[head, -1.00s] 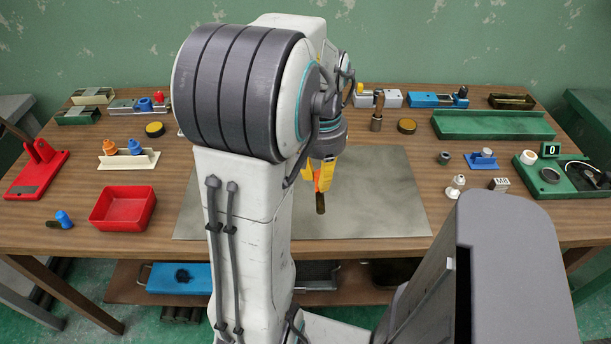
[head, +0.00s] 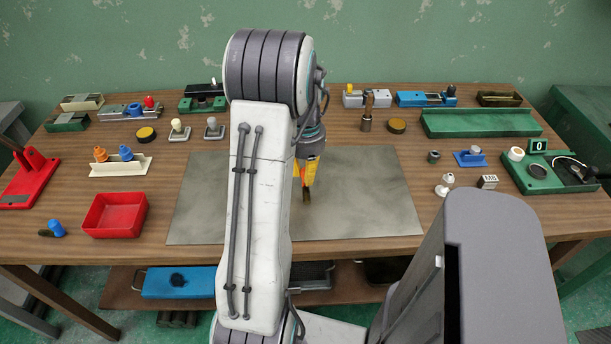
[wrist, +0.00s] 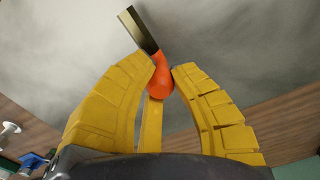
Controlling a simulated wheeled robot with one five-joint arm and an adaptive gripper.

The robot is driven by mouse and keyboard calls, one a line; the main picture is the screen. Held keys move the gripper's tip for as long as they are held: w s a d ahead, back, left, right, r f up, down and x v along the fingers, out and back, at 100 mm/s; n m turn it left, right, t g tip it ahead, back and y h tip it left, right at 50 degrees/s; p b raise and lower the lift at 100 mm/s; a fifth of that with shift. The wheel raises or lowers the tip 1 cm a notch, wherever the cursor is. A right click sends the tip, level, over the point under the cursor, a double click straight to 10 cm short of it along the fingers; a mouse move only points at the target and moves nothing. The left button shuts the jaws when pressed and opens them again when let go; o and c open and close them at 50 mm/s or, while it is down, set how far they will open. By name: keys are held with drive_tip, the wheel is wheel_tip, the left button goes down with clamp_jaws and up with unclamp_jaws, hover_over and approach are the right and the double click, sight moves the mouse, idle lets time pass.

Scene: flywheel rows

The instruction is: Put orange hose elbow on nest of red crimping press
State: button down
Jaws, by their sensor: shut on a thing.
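The orange hose elbow (wrist: 160,78) has an orange body and a dark, brassy tube end. In the wrist view my yellow gripper (wrist: 163,72) is shut on its orange part, and the tube sticks out past the fingertips to the upper left. In the head view my gripper (head: 306,172) hangs above the grey mat, partly hidden by my arm, and the elbow's dark end (head: 306,195) points down below it. A red device (head: 30,172) with upright lugs, apparently the crimping press, stands at the table's far left, well away from my gripper. Its nest is not clearly visible.
The grey mat (head: 380,215) is otherwise bare. A red bin (head: 115,217), a blue elbow (head: 55,229) and a cream rack (head: 120,168) with orange and blue parts lie between the mat and the red device. Several fixtures line the back.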

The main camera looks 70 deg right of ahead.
drive_tip(key=shift+f, duration=0.7)
drive_tip(key=shift+f, duration=0.15)
drive_tip(key=c, duration=1.2)
unclamp_jaws()
wheel_tip(320, 180, up, 12)
drive_tip(key=shift+r+p, duration=0.2)
drive_tip(key=shift+p, duration=0.25)
